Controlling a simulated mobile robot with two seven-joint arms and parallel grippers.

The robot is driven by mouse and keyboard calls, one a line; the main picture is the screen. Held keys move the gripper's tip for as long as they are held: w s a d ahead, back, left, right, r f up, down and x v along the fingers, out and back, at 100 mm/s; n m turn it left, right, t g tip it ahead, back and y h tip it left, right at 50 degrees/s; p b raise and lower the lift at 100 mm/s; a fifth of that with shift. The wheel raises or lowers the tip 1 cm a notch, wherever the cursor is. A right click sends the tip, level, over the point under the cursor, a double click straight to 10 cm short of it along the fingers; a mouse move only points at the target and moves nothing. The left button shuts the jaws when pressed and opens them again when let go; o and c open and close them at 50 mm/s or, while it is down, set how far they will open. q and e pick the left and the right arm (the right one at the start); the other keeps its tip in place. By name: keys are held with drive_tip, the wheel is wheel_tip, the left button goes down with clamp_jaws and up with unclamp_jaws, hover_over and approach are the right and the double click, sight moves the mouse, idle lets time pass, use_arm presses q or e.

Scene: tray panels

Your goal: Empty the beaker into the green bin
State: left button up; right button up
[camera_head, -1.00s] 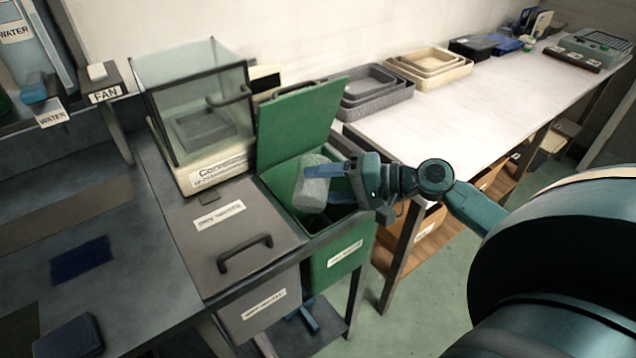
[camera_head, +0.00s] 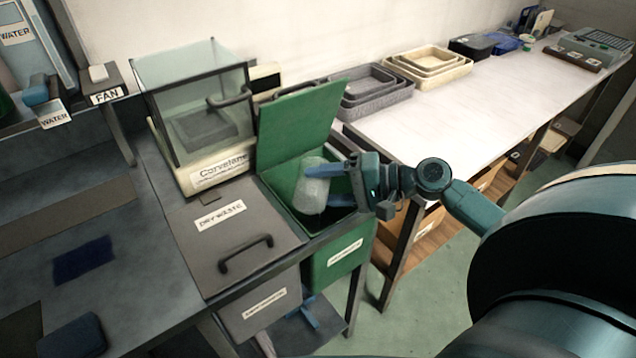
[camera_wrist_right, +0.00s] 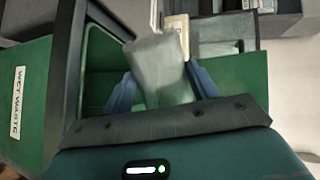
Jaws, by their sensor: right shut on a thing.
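The beaker (camera_head: 312,190) is pale and translucent, held tilted over the open mouth of the green bin (camera_head: 338,262). My right gripper (camera_head: 325,172) is shut on the beaker, with its blue fingers around it. In the right wrist view the beaker (camera_wrist_right: 162,72) sits between the two fingers (camera_wrist_right: 160,88), and the bin's green wall (camera_wrist_right: 30,95) carries a "WET WASTE" label. The bin's green lid (camera_head: 298,122) stands raised at the back. I cannot tell what is inside the beaker. My left gripper is not in view.
A grey dry-waste bin (camera_head: 232,240) with a closed, handled lid stands left of the green bin. A glass-sided balance (camera_head: 190,100) is behind it. A white table (camera_head: 450,110) with stacked trays (camera_head: 430,65) lies to the right. Dark bench at left.

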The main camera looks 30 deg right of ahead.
drive_tip(key=shift+f, duration=0.1)
idle(0.3)
drive_tip(key=shift+w+d+r+m+g+p, duration=0.15)
drive_tip(key=shift+r+m+g+p, duration=0.15)
drive_tip(key=shift+m+p, duration=0.3)
